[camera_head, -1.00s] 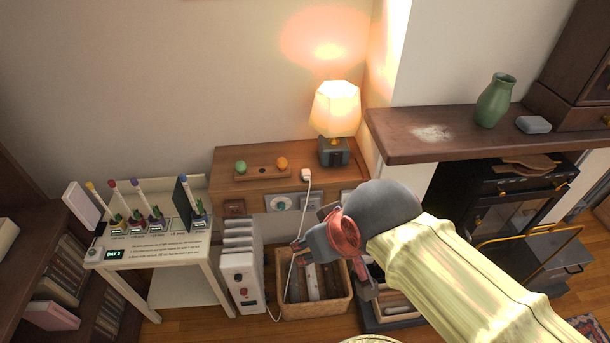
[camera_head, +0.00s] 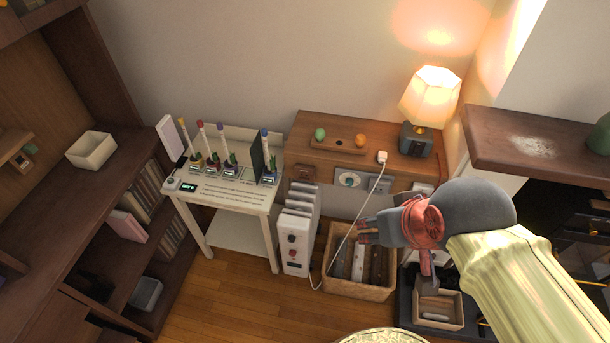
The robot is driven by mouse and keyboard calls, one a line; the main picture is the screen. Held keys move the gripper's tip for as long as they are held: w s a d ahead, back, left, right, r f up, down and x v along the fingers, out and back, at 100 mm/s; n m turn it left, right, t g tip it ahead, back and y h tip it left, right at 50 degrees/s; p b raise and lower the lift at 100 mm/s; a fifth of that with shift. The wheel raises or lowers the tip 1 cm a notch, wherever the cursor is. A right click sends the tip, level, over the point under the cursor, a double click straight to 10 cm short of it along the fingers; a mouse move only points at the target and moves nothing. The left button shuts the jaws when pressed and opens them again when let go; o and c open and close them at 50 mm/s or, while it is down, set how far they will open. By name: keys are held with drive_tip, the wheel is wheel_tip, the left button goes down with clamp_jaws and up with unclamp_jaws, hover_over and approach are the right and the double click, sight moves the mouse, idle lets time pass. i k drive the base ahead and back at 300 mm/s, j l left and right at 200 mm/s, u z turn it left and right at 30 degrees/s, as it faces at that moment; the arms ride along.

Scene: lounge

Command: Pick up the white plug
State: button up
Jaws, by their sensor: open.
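The small white plug (camera_head: 382,157) lies on the front part of the wooden side table's top (camera_head: 320,127), left of and in front of the lamp. Its white cord (camera_head: 352,226) hangs over the table's front edge and runs down past the basket toward the white radiator. My gripper (camera_head: 362,232) is open and empty. In the picture it shows below the plug, in front of the table and over the basket. It appears apart from the plug.
A radiator (camera_head: 297,240), a wicker basket (camera_head: 340,288) and a white plant stand (camera_head: 240,235) stand nearby. A mantel (camera_head: 530,150) juts out at right. Wood floor is free at lower left.

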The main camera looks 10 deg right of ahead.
sight(383, 155)
drive_tip(key=i+j, duration=0.1)
drive_tip(key=i, duration=0.15)
drive_tip(key=i+j+z, duration=0.45)
drive_tip(key=i+z, duration=0.15)
drive_tip(key=z, duration=1.3)
